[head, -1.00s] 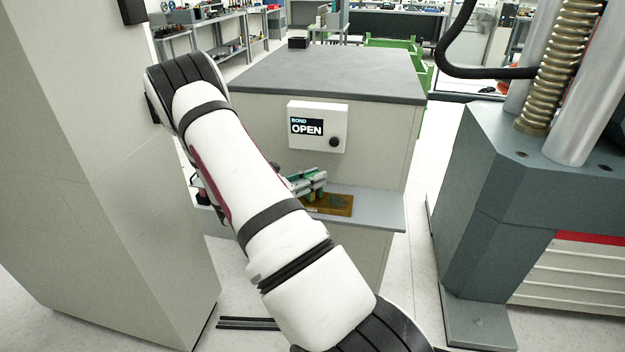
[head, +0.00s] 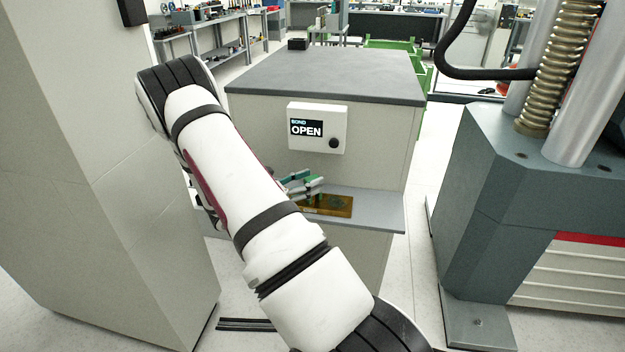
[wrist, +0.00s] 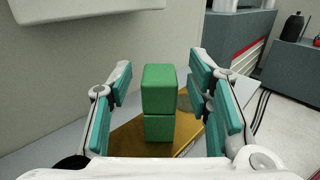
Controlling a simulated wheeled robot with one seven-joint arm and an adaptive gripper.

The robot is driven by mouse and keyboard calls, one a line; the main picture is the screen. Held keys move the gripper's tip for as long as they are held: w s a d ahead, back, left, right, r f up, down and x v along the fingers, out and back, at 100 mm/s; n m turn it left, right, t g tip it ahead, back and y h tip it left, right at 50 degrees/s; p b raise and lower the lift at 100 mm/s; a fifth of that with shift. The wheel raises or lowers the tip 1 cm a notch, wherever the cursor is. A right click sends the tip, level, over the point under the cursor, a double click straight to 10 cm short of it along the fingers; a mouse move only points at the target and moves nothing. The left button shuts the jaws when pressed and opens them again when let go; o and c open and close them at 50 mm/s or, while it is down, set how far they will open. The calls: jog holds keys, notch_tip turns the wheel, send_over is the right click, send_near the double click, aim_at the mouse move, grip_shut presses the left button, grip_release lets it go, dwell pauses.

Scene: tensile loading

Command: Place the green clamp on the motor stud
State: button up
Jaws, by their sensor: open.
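The green clamp (wrist: 158,101) shows in the wrist view as two green blocks, one above the other. It stands between my gripper's spread fingers, with visible gaps to the teal pads on both sides. My gripper (wrist: 159,78) is open around it. Behind and below the clamp is an amber board (wrist: 127,133); I cannot tell whether the clamp touches it. In the head view, my gripper (head: 303,183) is over the left part of the board (head: 342,208), partly hidden by my arm. I cannot make out the motor stud clearly.
The board lies on a grey shelf (head: 380,211) at the front of a cabinet (head: 378,130). A control box (head: 318,127) reading "BOND OPEN" is mounted above the shelf. A tall pale cabinet (head: 100,200) stands left; a heavy grey machine (head: 500,190) stands right.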

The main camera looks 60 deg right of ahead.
jog(key=v, duration=1)
jog(key=s+a+r+m+y, duration=0.8)
jog(key=s+a+r, duration=0.25)
jog(key=r, duration=0.45)
jog(key=s+a+r+m+t+y, duration=0.2)
jog(key=s+a+t+y, duration=0.2)
jog(key=s+a, duration=0.3)
jog(key=s+a+r+m+t+y, duration=0.2)
jog(key=s+a, duration=0.5)
jog(key=a, duration=0.6)
jog(key=m+t+y, duration=0.1)
jog(key=t+y, duration=0.1)
jog(key=shift+s+t+y, duration=0.3)
jog(key=shift+r, duration=0.1)
notch_tip(320, 180, up, 15)
jog(key=t+p, duration=0.2)
jog(key=p, duration=1.1)
jog(key=shift+t, duration=0.3)
